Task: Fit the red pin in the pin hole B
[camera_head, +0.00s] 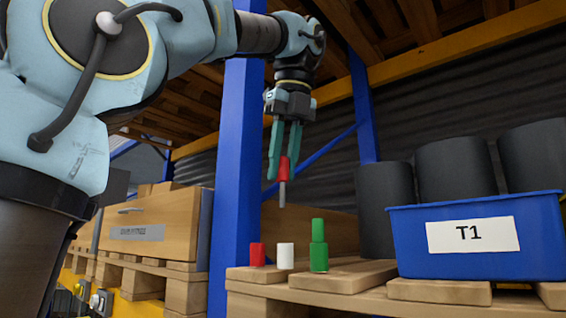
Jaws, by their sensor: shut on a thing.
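My gripper (285,155) is shut on the red pin (283,170). The pin hangs upright below the fingertips, with its grey metal shank pointing down, in the air above the pallet. Below it on the pallet stand a red block (257,254), a white block (285,256) and a green block (319,257) with a green piece (318,230) on top. The pin's tip is apart from the blocks and looks roughly above the white one. No hole and no letter B can be made out from this low view.
A blue bin (480,262) labelled T1 stands on the pallet (345,277) at the right, with black cylinders (455,165) behind it. A blue rack post (238,160) rises left of the gripper. Wooden crates (150,228) stand at the left.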

